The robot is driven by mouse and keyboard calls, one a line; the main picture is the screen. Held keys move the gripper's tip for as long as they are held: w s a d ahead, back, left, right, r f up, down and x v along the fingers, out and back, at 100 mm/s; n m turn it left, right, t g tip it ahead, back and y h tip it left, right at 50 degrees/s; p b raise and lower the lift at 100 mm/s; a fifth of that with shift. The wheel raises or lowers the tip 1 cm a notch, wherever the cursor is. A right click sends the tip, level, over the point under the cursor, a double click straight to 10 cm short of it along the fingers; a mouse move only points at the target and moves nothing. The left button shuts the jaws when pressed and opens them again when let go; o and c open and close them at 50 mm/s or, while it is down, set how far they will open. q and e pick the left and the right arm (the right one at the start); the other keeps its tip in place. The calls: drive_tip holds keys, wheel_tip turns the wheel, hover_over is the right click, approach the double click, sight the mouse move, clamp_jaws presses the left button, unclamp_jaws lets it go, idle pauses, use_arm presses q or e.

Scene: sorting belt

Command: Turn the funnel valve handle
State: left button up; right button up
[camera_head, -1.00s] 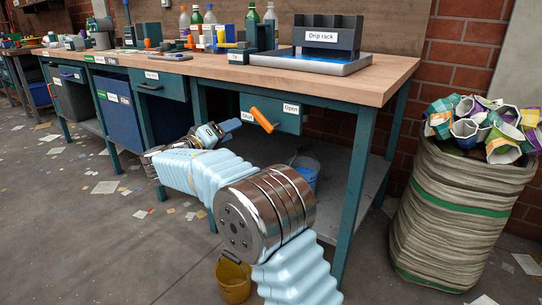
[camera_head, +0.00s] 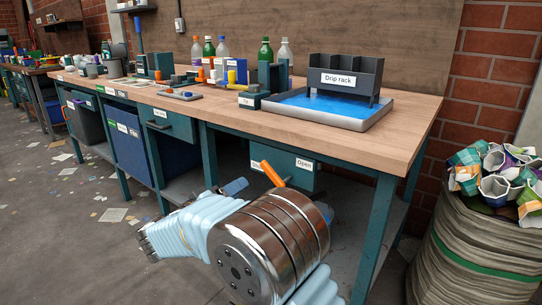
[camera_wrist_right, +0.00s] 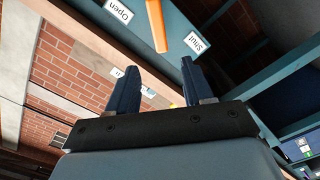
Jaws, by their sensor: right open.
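The orange valve handle (camera_head: 272,174) is on a teal box (camera_head: 303,180) under the bench top. It slants from upper left to lower right, between a partly hidden "Shut" label on the left and an "Open" label (camera_head: 305,164) on the right. My right gripper (camera_head: 235,187) is left of and a little below the handle, partly hidden behind my arm. In the right wrist view the open, empty fingers (camera_wrist_right: 160,86) point toward the handle (camera_wrist_right: 156,27), which lies beyond the gap and apart from them. My left gripper is not in view. No funnel is recognisable.
The wooden bench top (camera_head: 215,112) overhangs the handle. On it stand a drip rack (camera_head: 345,78) in a blue-bottomed tray (camera_head: 330,120), and several bottles behind. A teal leg (camera_head: 376,235) is right of the handle. A sack of crumpled cups (camera_head: 470,250) stands at the right.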

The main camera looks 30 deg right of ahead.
sight(267, 171)
drive_tip(key=x, duration=1.3)
drive_tip(key=shift+w+d, duration=0.1)
drive_tip(key=shift+d, duration=0.15)
clamp_jaws()
